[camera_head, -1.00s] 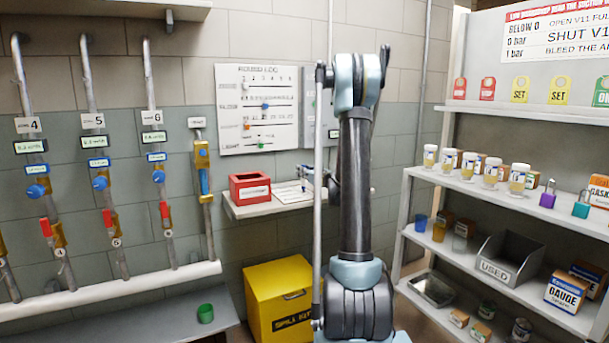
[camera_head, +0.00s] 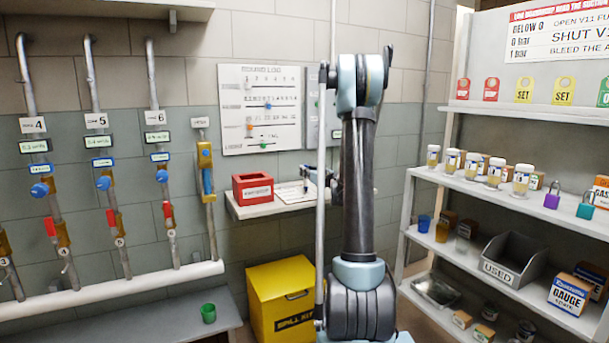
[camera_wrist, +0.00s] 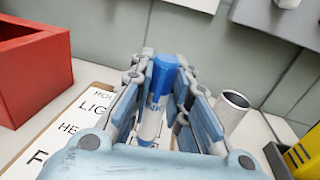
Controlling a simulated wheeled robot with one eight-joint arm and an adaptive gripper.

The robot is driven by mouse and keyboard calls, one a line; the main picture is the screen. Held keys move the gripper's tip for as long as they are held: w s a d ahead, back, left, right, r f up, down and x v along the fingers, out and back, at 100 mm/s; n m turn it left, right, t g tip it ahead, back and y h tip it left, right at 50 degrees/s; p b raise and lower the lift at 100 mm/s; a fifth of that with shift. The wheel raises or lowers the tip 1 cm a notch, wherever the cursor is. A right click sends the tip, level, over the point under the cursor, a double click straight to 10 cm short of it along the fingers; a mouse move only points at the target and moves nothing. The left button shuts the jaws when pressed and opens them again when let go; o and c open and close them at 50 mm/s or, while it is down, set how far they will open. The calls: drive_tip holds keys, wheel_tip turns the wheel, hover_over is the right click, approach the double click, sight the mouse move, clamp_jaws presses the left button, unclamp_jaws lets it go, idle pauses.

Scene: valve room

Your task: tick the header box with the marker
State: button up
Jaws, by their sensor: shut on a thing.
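My gripper (camera_wrist: 163,72) is shut on the marker (camera_wrist: 158,92), which has a blue end and a white body with blue lettering. The marker stands between the fingers, slightly tilted in the wrist view. A white card (camera_wrist: 82,108) with black printed lines lies below and to the left of the gripper. Its lines are partly covered by my gripper, and the header box cannot be made out. In the head view the card (camera_head: 292,194) lies on the small wall shelf, and my gripper (camera_head: 318,178) is beside it, partly hidden by my arm.
A red open box (camera_head: 252,188) stands left of the card on the shelf (camera_head: 240,212). A pale hollow cylinder (camera_wrist: 233,108) stands right of the gripper in the wrist view. A yellow spill kit bin (camera_head: 283,300) is below. A rounds log board (camera_head: 259,108) hangs above.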

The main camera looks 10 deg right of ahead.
drive_tip(key=shift+s+d, duration=0.15)
drive_tip(key=shift+d, duration=0.15)
drive_tip(key=shift+s+a, duration=0.35)
drive_tip(key=shift+a, duration=0.05)
idle(0.3)
drive_tip(key=shift+r, duration=0.1)
drive_tip(key=shift+r, duration=3.9)
